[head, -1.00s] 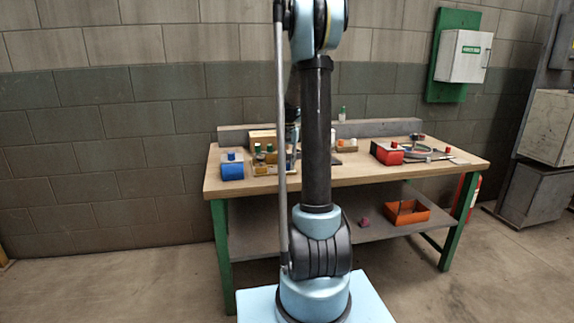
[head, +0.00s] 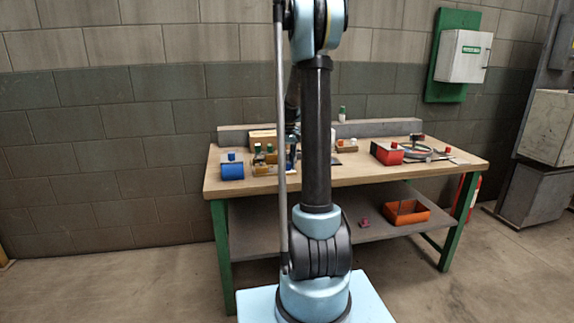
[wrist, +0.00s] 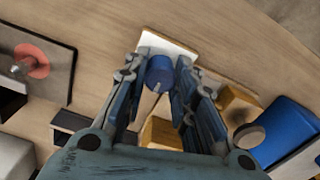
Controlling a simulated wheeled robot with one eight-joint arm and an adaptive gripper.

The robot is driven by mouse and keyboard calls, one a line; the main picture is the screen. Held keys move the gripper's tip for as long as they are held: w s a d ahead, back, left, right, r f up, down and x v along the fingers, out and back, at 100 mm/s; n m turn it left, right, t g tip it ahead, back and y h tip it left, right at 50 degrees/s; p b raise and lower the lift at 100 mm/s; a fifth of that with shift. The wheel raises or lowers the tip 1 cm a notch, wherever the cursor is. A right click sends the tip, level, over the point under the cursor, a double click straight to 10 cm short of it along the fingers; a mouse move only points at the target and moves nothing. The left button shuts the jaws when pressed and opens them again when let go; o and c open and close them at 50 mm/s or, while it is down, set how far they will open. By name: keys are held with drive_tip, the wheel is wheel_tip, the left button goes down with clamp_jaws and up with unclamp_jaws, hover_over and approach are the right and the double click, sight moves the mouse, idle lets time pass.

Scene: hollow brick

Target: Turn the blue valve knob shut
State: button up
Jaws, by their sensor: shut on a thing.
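The blue knob (wrist: 160,74) shows in the wrist view between the two fingers of my gripper (wrist: 161,66), over a pale plate (wrist: 158,42). The fingers are shut on the knob from its left and right sides. A pale line shows on the knob's near side. In the head view my gripper (head: 292,150) is low over the workbench (head: 350,180), partly behind my arm. The knob cannot be made out in that view.
A blue box (wrist: 289,130) and a wooden block (wrist: 238,104) lie close right of my gripper. A red round part (wrist: 32,62) is at left. In the head view a red box (head: 387,153) stands on the bench's right side.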

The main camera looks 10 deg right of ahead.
drive_tip(key=shift+w+r, duration=0.1)
drive_tip(key=shift+w, duration=0.1)
drive_tip(key=o, duration=1.1)
drive_tip(key=shift+s, duration=0.1)
wheel_tip(320, 180, up, 12)
drive_tip(key=shift+f, duration=0.1)
